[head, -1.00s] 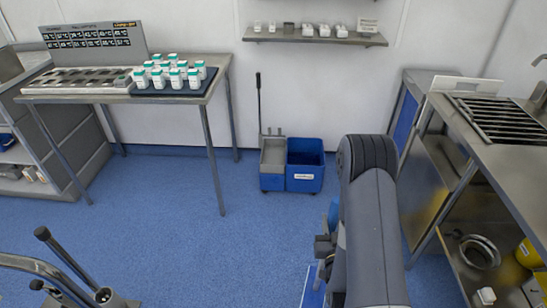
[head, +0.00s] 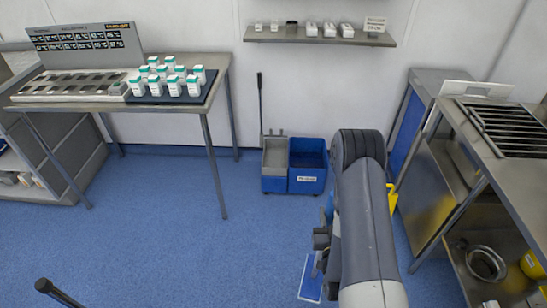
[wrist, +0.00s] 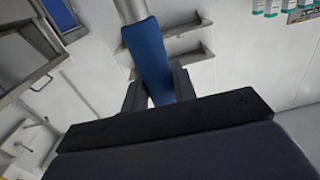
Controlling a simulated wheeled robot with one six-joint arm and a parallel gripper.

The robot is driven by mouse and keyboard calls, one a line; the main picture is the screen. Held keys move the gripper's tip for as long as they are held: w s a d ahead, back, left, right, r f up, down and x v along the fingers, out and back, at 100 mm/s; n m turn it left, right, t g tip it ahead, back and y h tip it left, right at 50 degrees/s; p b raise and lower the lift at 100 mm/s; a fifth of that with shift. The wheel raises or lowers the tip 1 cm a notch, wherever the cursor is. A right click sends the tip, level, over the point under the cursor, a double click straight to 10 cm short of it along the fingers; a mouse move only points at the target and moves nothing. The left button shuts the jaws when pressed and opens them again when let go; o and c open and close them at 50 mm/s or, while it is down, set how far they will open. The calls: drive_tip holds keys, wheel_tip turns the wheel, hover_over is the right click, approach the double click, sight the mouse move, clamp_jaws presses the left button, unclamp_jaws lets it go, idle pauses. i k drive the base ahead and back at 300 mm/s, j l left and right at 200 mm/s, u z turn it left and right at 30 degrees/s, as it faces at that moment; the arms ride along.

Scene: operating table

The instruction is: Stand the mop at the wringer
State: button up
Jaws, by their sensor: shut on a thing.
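My gripper (wrist: 157,92) is shut on a blue grip, part of the mop (wrist: 150,60), with a grey pole running on from it in the wrist view. In the head view my arm hides most of the mop; a flat blue piece with a white edge (head: 310,278), which looks like its head, shows low beside the arm. The wringer (head: 275,155) is a grey bin on the left part of a blue bucket (head: 307,182), with an upright dark lever (head: 260,100). The bucket stands near the back wall, ahead and left of my arm, apart from the mop.
A steel table (head: 215,95) with several white bottles (head: 172,80) stands left of the bucket. A steel counter (head: 465,130) with a rack lies on the right. A wall shelf (head: 320,38) hangs above. The blue floor (head: 160,240) before the bucket is clear.

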sight(275, 162)
drive_tip(key=i+j, duration=0.2)
drive_tip(key=i, duration=0.2)
drive_tip(key=i+j, duration=0.2)
drive_tip(key=i, duration=0.2)
drive_tip(key=i+j, duration=0.2)
drive_tip(key=i, duration=0.25)
drive_tip(key=z, duration=0.05)
